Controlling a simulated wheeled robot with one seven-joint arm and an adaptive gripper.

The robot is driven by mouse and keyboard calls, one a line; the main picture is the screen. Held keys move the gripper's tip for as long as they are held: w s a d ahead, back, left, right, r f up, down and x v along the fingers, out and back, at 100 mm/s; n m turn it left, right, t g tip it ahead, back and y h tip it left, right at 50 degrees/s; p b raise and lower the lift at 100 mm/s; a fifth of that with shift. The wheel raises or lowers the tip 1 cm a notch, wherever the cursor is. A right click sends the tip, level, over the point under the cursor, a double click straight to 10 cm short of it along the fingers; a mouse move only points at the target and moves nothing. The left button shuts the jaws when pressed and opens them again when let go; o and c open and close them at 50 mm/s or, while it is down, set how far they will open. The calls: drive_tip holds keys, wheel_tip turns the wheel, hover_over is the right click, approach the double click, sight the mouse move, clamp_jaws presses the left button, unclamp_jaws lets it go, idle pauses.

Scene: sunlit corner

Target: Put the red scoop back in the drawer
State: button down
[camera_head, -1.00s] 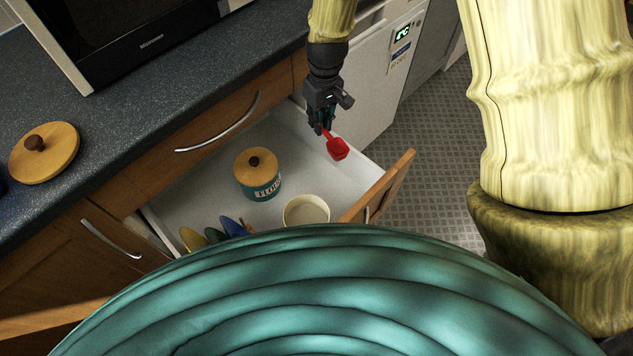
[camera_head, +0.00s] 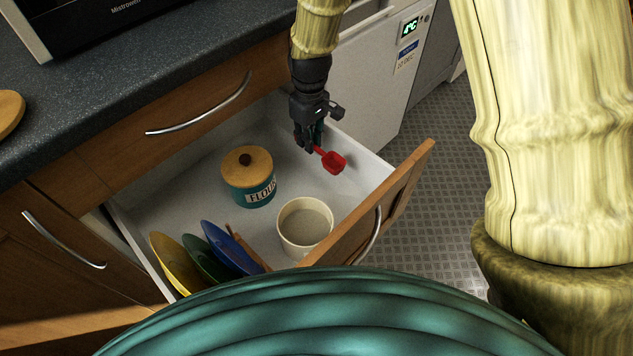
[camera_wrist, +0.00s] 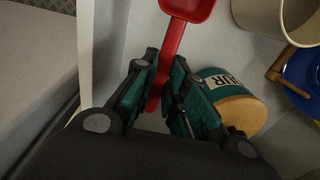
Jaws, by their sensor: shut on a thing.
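The red scoop (camera_head: 333,162) is in my gripper (camera_head: 312,148), which is shut on its handle. In the wrist view the red scoop (camera_wrist: 186,10) points away from my gripper (camera_wrist: 163,98), its handle between the two finger pads. The open drawer (camera_head: 345,205) is white inside with a wooden front. My gripper and the scoop are over the drawer's right part, near its far side wall. I cannot tell whether the scoop touches the drawer floor.
In the drawer are a teal flour jar (camera_head: 247,178) with a wooden lid, a cream tub (camera_head: 305,226), and yellow, green and blue plates (camera_head: 228,248) standing at the left. Bare drawer floor lies around the scoop. A dark countertop (camera_head: 110,100) lies behind.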

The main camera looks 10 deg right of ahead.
drive_tip(key=shift+f+b, duration=1.2)
drive_tip(key=shift+f, duration=3.8)
drive_tip(key=shift+f, duration=0.1)
drive_tip(key=c, duration=1.5)
unclamp_jaws()
drive_tip(key=shift+o, duration=0.2)
wheel_tip(320, 180, up, 12)
drive_tip(key=p, duration=0.3)
drive_tip(key=shift+w+d, duration=0.15)
